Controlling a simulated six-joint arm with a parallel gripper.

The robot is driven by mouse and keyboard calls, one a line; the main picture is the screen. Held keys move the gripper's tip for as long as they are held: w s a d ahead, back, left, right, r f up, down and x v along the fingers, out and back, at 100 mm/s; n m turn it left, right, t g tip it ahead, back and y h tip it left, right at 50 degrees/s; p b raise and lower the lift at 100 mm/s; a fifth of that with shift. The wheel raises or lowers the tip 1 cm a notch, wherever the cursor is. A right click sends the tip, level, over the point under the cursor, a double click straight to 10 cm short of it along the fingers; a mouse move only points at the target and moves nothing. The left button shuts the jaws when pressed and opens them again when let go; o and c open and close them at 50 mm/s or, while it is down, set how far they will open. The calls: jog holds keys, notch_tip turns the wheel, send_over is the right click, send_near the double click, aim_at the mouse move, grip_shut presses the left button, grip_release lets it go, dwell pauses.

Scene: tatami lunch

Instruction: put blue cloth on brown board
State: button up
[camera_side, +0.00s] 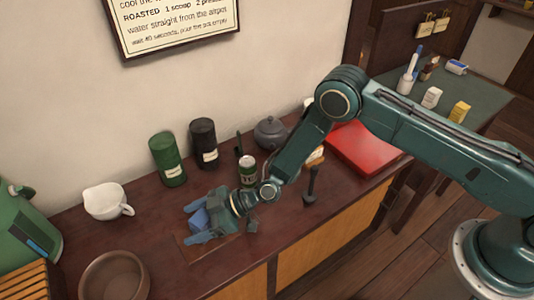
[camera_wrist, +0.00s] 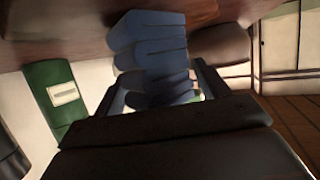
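The blue cloth (camera_side: 199,220) is a folded bundle between the fingers of my gripper (camera_side: 197,222), low over the front left of the counter. In the wrist view the cloth (camera_wrist: 150,62) shows as several stacked folds, with a finger of my gripper (camera_wrist: 160,92) close against each side. The fingers look shut on it. The brown board (camera_side: 193,254) seems to be the thin flat piece on the counter below my gripper, which hides much of it. I cannot tell whether the cloth touches the board.
A white pouring cup (camera_side: 106,202) stands left, and a brown bowl (camera_side: 114,276) at front left. Green (camera_side: 168,160) and black (camera_side: 204,144) canisters stand behind my gripper. A labelled can (camera_side: 247,170), a teapot (camera_side: 270,133) and a red tray (camera_side: 366,150) are to the right.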

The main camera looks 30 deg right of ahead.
jog(key=shift+r, duration=0.2)
jog(key=v, duration=1.2)
dwell(0.7)
jog(key=s+d+r+m+h, duration=0.1)
jog(key=s+d+r+h, duration=0.1)
jog(key=d+r, duration=0.35)
jog(key=s+d+r+h, duration=0.1)
jog(key=d+r+h, duration=0.15)
jog(key=r, duration=0.65)
jog(key=s+d+r+m+h, duration=0.1)
jog(key=s+d+r, duration=0.1)
jog(key=d+r, duration=0.4)
jog(key=s+d+r+m+h, duration=0.3)
jog(key=s+d+r+m, duration=0.2)
jog(key=s+d, duration=0.3)
jog(key=s+d+r+m+h, duration=0.4)
jog(key=s+d, duration=0.4)
jog(key=s, duration=0.4)
jog(key=r+m, duration=0.1)
jog(key=m, duration=0.1)
jog(key=shift+s+m+t, duration=0.3)
jog(key=shift+s, duration=0.05)
